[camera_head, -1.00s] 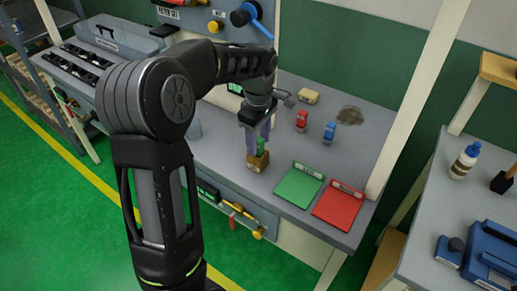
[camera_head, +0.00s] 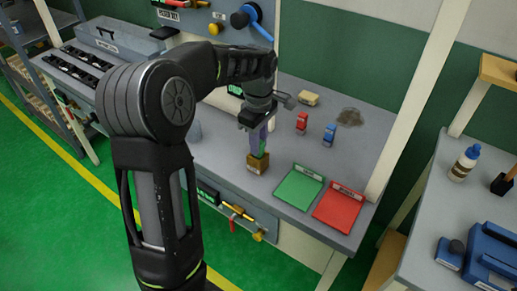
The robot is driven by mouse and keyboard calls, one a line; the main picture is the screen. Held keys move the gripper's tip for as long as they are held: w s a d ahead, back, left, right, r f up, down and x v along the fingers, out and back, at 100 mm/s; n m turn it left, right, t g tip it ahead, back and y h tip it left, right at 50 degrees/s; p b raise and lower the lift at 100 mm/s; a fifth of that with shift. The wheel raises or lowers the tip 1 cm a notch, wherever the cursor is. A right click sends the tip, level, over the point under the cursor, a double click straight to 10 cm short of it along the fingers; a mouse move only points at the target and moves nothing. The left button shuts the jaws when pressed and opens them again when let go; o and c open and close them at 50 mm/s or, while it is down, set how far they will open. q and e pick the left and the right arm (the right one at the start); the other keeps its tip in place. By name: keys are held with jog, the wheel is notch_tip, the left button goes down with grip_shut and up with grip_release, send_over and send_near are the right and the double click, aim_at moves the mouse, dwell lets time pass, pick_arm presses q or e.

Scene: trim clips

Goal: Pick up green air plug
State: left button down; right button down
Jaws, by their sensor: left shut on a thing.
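My left gripper (camera_head: 258,132) points down over the grey workbench (camera_head: 225,170). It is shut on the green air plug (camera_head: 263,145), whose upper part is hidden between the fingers. The plug is right above a small brown block (camera_head: 258,163) with a dark top on the bench. I cannot tell whether the plug still touches the block. A red plug (camera_head: 302,122) and a blue plug (camera_head: 329,134) stand apart on the bench, right of the gripper. My right gripper is not in view.
A green pad (camera_head: 299,187) and a red pad (camera_head: 339,206) lie at the bench's front right. A pale post (camera_head: 410,110) rises at the bench's right end.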

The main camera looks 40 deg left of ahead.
pick_arm(q)
notch_tip(320, 180, up, 10)
jog(key=shift+r, duration=0.1)
dwell(0.4)
dwell(0.5)
